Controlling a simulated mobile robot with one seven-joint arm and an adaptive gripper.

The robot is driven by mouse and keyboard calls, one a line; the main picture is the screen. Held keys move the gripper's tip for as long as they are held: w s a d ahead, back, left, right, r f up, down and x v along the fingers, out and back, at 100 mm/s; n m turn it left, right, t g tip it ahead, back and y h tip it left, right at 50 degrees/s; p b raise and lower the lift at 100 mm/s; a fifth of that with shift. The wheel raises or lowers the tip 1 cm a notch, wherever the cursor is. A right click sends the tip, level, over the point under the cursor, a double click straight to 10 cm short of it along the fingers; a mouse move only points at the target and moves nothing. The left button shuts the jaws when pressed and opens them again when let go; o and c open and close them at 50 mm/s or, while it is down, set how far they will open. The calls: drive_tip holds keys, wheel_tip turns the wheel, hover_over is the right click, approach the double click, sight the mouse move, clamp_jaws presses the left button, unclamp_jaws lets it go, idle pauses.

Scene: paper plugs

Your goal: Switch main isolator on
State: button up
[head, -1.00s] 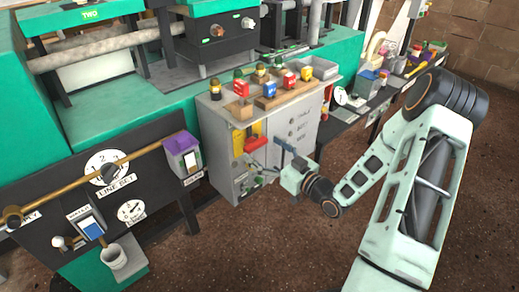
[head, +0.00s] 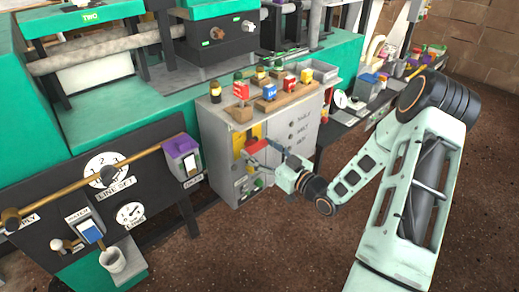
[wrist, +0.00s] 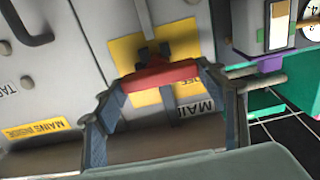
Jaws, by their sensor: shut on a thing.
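The main isolator is a red handle (head: 256,146) on a yellow plate (head: 256,131) on the front of a grey cabinet (head: 215,140). In the head view the handle lies slantwise across the plate. My gripper (head: 268,150) reaches it from the right. In the wrist view my gripper (wrist: 160,82) has one finger at each end of the red handle (wrist: 162,75) and is shut on it. The handle lies nearly level there, across the yellow plate (wrist: 128,50). The fingers hide the handle's ends, and part of the plate's lettering is hidden.
Several coloured plugs stand on a wooden rack (head: 285,97) on top of the cabinet. At left is a dark panel with gauges (head: 130,214) and a brass rod (head: 120,165). The brown floor at right is clear.

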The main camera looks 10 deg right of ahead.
drive_tip(key=shift+c, duration=1)
drive_tip(key=shift+m, duration=0.4)
drive_tip(key=m+p, duration=0.2)
drive_tip(key=shift+d+m, duration=0.1)
drive_tip(key=shift+m, duration=0.3)
drive_tip(key=m+p, duration=0.2)
drive_tip(key=m, duration=0.3)
drive_tip(key=shift+p, duration=0.3)
drive_tip(key=m+p, duration=0.1)
drive_tip(key=m, duration=0.3)
drive_tip(key=shift+w+d+f+m+p, duration=0.1)
drive_tip(key=shift+m+p, duration=0.2)
drive_tip(key=shift+m, duration=0.1)
drive_tip(key=shift+f+m+p, duration=0.15)
drive_tip(key=shift+m+p, duration=0.35)
drive_tip(key=shift+m, duration=1.7)
